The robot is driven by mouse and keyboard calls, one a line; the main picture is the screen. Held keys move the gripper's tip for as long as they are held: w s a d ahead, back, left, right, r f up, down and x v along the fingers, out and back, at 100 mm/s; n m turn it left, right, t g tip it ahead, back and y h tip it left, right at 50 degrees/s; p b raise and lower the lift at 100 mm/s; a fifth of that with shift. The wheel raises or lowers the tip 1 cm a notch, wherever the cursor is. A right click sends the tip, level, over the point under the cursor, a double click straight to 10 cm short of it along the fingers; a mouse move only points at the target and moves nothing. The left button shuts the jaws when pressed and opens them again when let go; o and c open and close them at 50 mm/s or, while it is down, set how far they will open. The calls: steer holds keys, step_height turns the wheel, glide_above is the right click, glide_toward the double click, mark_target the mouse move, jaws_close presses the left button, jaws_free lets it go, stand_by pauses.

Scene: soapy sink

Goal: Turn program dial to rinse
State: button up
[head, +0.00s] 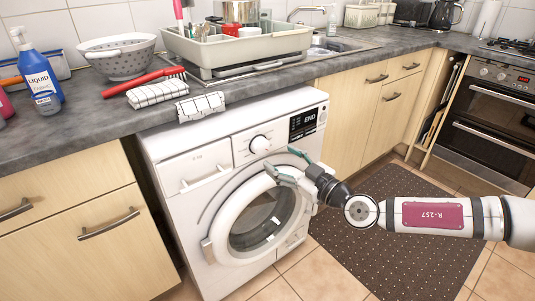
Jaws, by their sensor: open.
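The program dial (260,144) is a round white knob on the front panel of the white washing machine (173,151). Its pointer setting is too small to read. The machine's display (304,122) to the right of the dial reads "END". My gripper (281,162) is open and empty, its two green-tipped fingers pointing left toward the machine. In the picture the fingers lie just right of and below the dial, in front of the upper door area. They appear apart from the dial, though the depth gap is hard to judge.
The round door (235,255) looks closed below the panel. A checked cloth (200,106) hangs over the counter edge above the machine. A dish rack (240,48), colander (121,60) and blue spray bottle (40,75) stand on the counter (95,122). A dark mat (395,190) covers the floor.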

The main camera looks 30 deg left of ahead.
mark_target(263, 147)
steer(key=b+x, duration=0.1)
steer(key=x, duration=0.5)
steer(key=shift+a+b, duration=0.35)
steer(key=c, duration=1.2)
